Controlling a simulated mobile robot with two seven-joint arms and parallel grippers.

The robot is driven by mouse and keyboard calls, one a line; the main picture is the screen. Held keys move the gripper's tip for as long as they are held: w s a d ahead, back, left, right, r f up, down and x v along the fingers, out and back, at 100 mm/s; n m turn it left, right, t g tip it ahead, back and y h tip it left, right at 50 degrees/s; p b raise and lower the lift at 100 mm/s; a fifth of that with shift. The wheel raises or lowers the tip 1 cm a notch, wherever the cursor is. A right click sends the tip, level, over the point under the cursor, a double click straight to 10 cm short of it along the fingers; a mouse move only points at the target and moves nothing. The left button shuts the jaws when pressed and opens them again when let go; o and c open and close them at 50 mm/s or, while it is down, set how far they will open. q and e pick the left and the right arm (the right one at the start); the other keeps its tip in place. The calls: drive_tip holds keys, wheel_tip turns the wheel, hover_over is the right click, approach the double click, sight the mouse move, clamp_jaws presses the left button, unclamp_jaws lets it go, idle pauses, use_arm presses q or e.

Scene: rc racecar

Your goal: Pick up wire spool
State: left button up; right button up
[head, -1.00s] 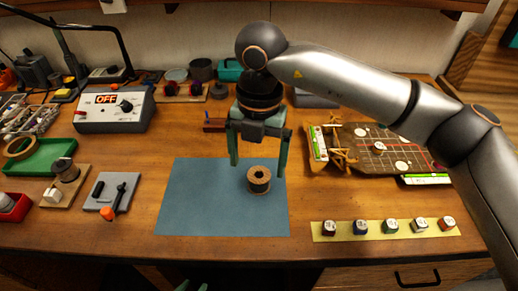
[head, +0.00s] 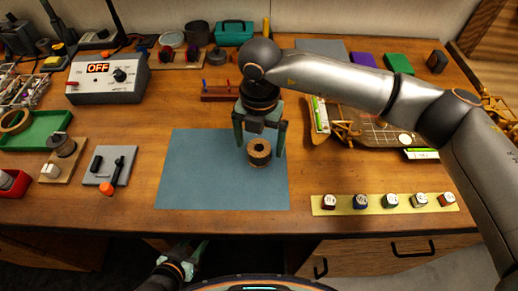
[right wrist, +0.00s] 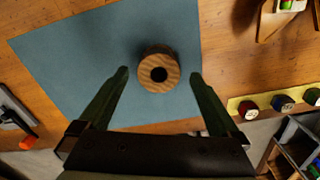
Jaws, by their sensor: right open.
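A wooden wire spool (head: 259,154) stands upright on the blue mat (head: 195,185). In the right wrist view the spool (right wrist: 158,74) shows its round top and dark centre hole. My right gripper (head: 259,147) is open and empty, pointing down at the spool. In the right wrist view its two fingertips (right wrist: 160,73) lie on either side of the spool, with visible gaps. I cannot tell their exact height relative to it. My left gripper (head: 187,261) is low at the bottom of the head view, away from the table top; its jaws are unclear.
A grey power unit (head: 107,78) reading OFF and a green tray (head: 36,137) stand at the left. A small board with a dark spool (head: 62,145) is left of the mat. A yellow strip (head: 328,211) with several small blocks lies at the right.

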sight(259, 150)
drive_tip(key=shift+w+f, duration=0.1)
drive_tip(key=shift+f, duration=1.55)
drive_tip(key=c, duration=1.5)
